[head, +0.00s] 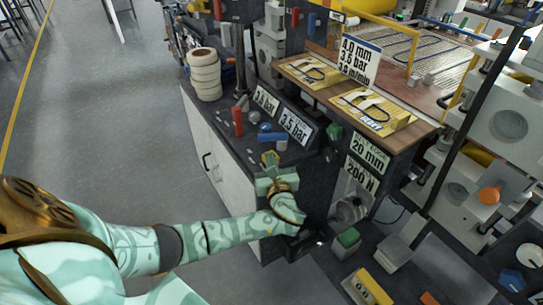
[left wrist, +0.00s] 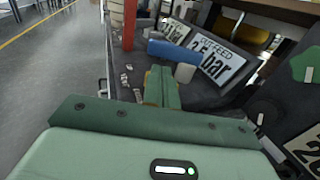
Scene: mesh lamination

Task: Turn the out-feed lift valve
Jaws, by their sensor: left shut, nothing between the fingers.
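A blue valve handle (head: 270,133) lies crosswise on the dark bench top, in front of the right 3.5 bar sign (head: 294,126). In the left wrist view the blue handle (left wrist: 173,51) lies just past my fingertips, beside the sign reading OUT-FEED (left wrist: 217,55). My left gripper (head: 270,160) is shut and empty, close to the near side of the blue handle. It also shows in the left wrist view (left wrist: 161,75), its fingers together. I cannot tell whether the fingertips touch the handle. My right gripper is not in view.
An upright red handle (head: 238,121) stands left of the blue one, by another 3.5 bar sign (head: 265,100). Stacked tape rolls (head: 205,75) stand at the bench's far left. A taller wooden-topped table (head: 395,135) bounds the right. The floor (head: 95,120) at left is clear.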

